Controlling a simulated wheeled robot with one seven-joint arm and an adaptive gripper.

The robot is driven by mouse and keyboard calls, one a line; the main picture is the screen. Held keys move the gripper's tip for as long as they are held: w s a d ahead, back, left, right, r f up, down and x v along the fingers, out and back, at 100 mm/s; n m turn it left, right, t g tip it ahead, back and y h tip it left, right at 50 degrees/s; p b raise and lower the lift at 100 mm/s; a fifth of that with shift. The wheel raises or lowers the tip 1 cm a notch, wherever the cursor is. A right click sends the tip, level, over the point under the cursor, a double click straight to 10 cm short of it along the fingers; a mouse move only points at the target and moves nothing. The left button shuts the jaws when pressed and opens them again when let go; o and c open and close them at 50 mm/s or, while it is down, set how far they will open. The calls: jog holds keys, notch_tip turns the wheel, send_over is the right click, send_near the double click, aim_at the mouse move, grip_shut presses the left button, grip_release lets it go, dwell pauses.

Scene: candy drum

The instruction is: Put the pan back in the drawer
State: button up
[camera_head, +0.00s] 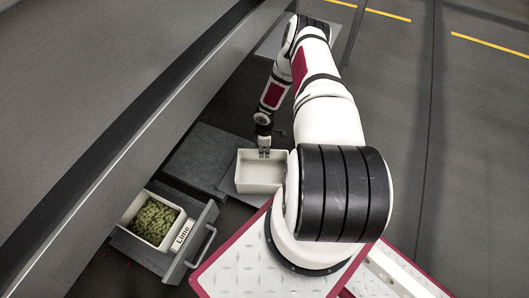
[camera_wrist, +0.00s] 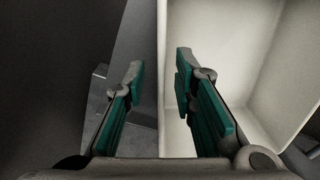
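A white rectangular pan (camera_head: 243,184) stands on a low grey surface in the middle of the head view; its inside looks empty. It fills the right of the wrist view (camera_wrist: 215,40). My gripper (camera_head: 264,152) is at the pan's far wall, pointing down. In the wrist view my gripper (camera_wrist: 158,90) is open, with one finger outside the wall and the other over the inside; gaps show on both sides. An open grey drawer (camera_head: 208,222) at lower left has a "Lime" label (camera_head: 183,235) and a handle. It holds another white pan (camera_head: 128,212) of green pieces.
A dark grey flat-topped block (camera_head: 205,152) lies between the drawer and the empty pan. A long grey panel edge (camera_head: 120,145) runs diagonally along the left. Open floor with yellow lines (camera_head: 490,45) lies at upper right.

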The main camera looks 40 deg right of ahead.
jog(key=w+d+r+m+h+p, duration=0.1)
jog(key=w+r, duration=0.1)
jog(key=r, duration=1.3)
jog(key=w+d+r+h+p, duration=0.2)
jog(key=w+r, duration=0.1)
jog(key=r, duration=1.1)
jog(key=s+a+r+m+h, duration=0.1)
jog(key=a+r, duration=0.2)
jog(key=r, duration=0.7)
jog(key=s+a+r+m, duration=0.1)
jog(key=a+r+m, duration=0.15)
jog(key=r, duration=0.75)
jog(key=s+a+r+m, duration=0.1)
jog(key=s+a+r, duration=0.5)
jog(key=r, duration=0.2)
jog(key=s+a+r+m, duration=0.2)
jog(key=s+a+r, duration=0.45)
jog(key=r, duration=0.25)
jog(key=s+a+r+y, duration=0.1)
jog(key=s+a+y, duration=0.1)
jog(key=s+a, duration=0.3)
jog(key=s+a+r+m+y, duration=0.1)
jog(key=s+a, duration=0.5)
jog(key=s, duration=0.7)
jog(key=shift+s+a+y, duration=0.15)
jog(key=shift+a+y, duration=0.15)
jog(key=shift+y, duration=0.1)
jog(key=shift+r, duration=0.15)
